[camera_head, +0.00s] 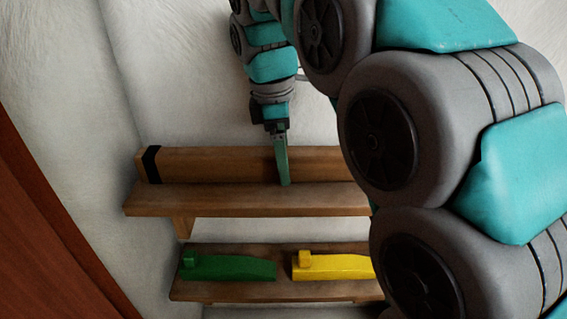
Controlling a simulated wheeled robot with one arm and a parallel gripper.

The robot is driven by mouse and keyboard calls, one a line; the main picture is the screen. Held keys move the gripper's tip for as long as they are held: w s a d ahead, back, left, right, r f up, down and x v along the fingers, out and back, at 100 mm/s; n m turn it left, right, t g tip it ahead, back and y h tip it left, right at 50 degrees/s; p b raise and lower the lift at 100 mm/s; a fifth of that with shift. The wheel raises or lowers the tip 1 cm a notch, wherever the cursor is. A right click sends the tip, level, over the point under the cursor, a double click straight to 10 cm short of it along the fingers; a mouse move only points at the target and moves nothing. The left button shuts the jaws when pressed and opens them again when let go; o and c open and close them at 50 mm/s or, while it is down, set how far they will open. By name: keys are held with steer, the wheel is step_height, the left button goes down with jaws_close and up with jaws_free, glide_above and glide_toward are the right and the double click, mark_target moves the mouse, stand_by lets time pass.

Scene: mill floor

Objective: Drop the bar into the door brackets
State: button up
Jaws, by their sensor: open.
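A long wooden bar (215,164) with a black band near its left end lies along the back of the upper wooden shelf (232,201). My arm hides its right end. My gripper (283,172) points down at the bar, with a finger in front of its face and the tip near the shelf top. It is open; I cannot tell whether it touches the bar. No door brackets can be made out.
A lower shelf (225,292) holds a green wedge (235,268) and a yellow wedge (335,267). A reddish-brown panel (45,235), perhaps a door, stands at the left. A pale wall (190,80) is behind the shelves. My arm covers the right side.

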jaws_close()
stand_by(0.6)
stand_by(0.8)
